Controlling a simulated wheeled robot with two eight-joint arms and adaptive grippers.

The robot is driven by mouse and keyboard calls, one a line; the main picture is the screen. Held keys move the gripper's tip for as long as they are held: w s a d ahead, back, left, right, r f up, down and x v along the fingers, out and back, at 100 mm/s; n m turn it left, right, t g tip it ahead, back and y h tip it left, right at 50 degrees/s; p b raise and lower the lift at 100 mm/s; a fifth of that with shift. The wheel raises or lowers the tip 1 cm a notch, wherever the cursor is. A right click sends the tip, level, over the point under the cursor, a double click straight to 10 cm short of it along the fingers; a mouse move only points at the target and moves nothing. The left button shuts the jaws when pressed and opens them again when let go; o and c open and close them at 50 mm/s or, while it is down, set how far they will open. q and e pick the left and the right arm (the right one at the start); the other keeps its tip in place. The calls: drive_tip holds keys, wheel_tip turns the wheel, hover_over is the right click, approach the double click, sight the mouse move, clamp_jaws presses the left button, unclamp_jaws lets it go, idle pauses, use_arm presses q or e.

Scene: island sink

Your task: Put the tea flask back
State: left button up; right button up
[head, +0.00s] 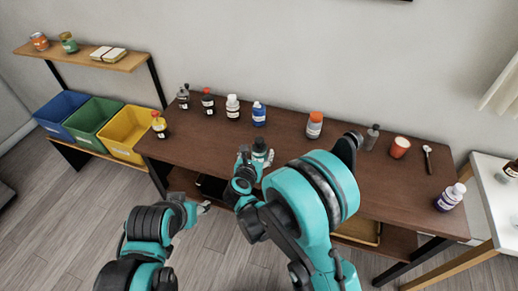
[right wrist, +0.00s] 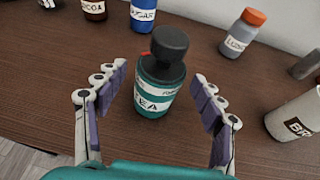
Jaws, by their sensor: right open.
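The tea flask (right wrist: 158,88) is teal with a dark lid and a white label reading "TEA". It stands upright on the brown table, and in the head view it shows only partly, its dark top (head: 259,146) just beyond my right gripper (head: 256,160). In the right wrist view my right gripper (right wrist: 161,78) is open, with one finger on each side of the flask. Gaps show between fingers and flask, so it is not gripped. My left gripper (head: 203,208) is low at the table's front; its finger opening is too small to judge.
Behind the flask stand a cocoa bottle (head: 208,102), a white bottle (head: 233,106), a blue sugar bottle (head: 259,114) and an orange-capped bottle (head: 314,125). An orange cup (head: 400,147) stands right. Blue, green and yellow bins (head: 127,132) sit left, below a wall shelf (head: 130,62).

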drive_tip(key=p+v, duration=0.2)
drive_tip(key=v, duration=0.8)
wheel_tip(320, 180, up, 23)
drive_tip(key=w+d+n+t+y, duration=0.25)
drive_tip(key=n+t+y, duration=0.4)
drive_tip(key=n, duration=1.25)
drive_tip(key=s+d+f+n+g+h, duration=0.3)
drive_tip(key=s+d+f+n+g, duration=0.9)
drive_tip(key=s+d+f+n, duration=0.3)
drive_tip(key=s+d+n, duration=0.3)
drive_tip(key=s+n, duration=0.1)
drive_tip(key=shift+s+f+n, duration=0.3)
drive_tip(key=shift+s+n, duration=0.1)
